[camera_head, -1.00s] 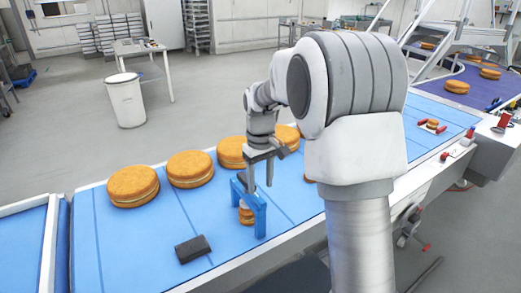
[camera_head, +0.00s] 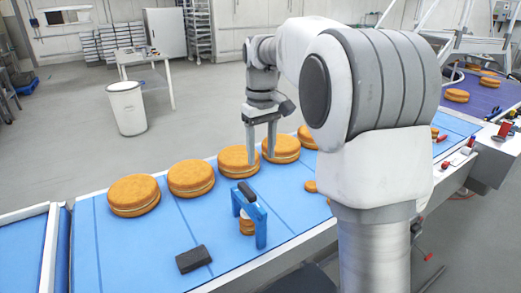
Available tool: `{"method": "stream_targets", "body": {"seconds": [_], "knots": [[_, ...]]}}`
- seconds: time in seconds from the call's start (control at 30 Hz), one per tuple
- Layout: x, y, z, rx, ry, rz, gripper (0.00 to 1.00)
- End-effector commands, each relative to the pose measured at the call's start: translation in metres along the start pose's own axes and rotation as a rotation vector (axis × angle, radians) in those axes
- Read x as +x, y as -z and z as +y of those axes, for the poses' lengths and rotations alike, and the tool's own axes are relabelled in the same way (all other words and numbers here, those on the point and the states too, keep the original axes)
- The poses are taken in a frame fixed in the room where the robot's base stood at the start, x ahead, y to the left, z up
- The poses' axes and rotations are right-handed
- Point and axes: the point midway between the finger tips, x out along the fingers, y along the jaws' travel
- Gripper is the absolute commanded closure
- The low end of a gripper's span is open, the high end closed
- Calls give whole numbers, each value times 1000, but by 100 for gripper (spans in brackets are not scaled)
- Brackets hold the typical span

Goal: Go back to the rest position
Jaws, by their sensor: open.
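My gripper (camera_head: 261,161) hangs with its two fingers pointing down, apart and empty, above the blue conveyor belt (camera_head: 165,250). In the picture the fingertips overlap the row of large filled rounds. Nearer than the gripper, a blue frame-shaped tool (camera_head: 261,226) with a dark handle (camera_head: 247,192) on top stands upright on the belt, apart from the fingers. A small stack of orange rounds (camera_head: 246,226) shows inside the blue frame. My arm hides part of the belt to the right.
Several large filled rounds (camera_head: 133,194) line the far side of the belt. A dark block (camera_head: 193,258) lies near the front edge. Smaller rounds (camera_head: 311,186) sit beside my arm. A white bin (camera_head: 127,107) and a table stand on the floor behind. The air around the gripper looks clear.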

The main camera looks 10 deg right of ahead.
Motion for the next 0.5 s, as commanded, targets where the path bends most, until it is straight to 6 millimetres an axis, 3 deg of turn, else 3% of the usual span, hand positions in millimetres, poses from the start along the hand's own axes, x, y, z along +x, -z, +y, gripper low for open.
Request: {"method": "stream_targets", "body": {"seconds": [0.23,0.5], "knots": [[-16,-21,-9,25,-16,40,45],[-40,-88,-34,106,-53,159,45]]}}
